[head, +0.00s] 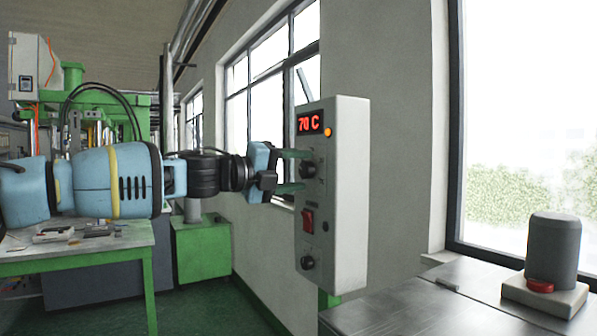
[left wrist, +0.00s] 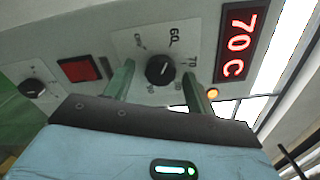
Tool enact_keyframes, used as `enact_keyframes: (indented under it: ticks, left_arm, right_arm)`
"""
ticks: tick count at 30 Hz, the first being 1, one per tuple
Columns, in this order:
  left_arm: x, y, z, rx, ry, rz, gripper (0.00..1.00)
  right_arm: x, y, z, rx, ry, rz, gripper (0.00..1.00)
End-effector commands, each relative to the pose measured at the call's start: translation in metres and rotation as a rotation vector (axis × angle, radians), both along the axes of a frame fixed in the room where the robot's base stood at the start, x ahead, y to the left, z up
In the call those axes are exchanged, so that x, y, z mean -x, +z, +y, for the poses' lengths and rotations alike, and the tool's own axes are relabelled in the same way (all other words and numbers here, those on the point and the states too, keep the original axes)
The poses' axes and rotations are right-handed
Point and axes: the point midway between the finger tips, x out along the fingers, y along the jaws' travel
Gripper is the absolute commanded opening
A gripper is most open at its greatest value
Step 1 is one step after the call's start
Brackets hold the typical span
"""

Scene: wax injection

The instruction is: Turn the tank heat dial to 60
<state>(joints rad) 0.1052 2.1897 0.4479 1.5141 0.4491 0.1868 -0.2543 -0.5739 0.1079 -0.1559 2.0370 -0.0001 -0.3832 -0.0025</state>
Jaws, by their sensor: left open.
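The grey control box (head: 347,200) carries a red display (head: 310,122) reading 70 C, which also shows in the left wrist view (left wrist: 236,45). Below the display is the black upper dial (head: 308,170). In the left wrist view this dial (left wrist: 160,69) sits on a pale plate with printed numbers, 60 and 70 among them. Its exact pointer direction is hard to tell. My left gripper (head: 291,171) is open and faces the box, its green fingers on either side of the dial. In the left wrist view the fingers (left wrist: 159,88) appear apart from the knob. My right gripper is out of view.
A red switch (head: 308,220) and a lower black dial (head: 307,262) sit below on the same face. An orange lamp (head: 328,132) is beside the display. A metal table (head: 400,305) at right holds a dark cylinder (head: 554,248) on a base. A green-framed workbench (head: 100,250) stands at left.

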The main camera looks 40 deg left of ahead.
Motion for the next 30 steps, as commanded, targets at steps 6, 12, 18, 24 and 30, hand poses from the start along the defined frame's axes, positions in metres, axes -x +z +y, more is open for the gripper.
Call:
enact_keyframes:
  ticks: [6, 12, 18, 24, 30]
  left_arm:
    - [0.026, 0.003, 0.010, 0.002, 0.000, -0.006, 0.55]
    - [0.048, 0.003, 0.019, 0.002, -0.001, -0.005, 0.55]
    - [0.061, 0.001, 0.025, 0.001, -0.002, -0.002, 0.55]
    - [0.066, 0.000, 0.026, 0.002, -0.001, 0.000, 0.55]
    - [0.066, 0.000, 0.026, 0.002, -0.001, 0.000, 0.55]
  right_arm:
    - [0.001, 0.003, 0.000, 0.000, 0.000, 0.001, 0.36]
    - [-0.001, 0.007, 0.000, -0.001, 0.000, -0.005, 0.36]
    - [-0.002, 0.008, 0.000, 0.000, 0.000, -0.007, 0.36]
    - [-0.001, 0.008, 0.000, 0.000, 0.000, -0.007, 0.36]
    - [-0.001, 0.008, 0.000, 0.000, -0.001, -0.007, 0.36]
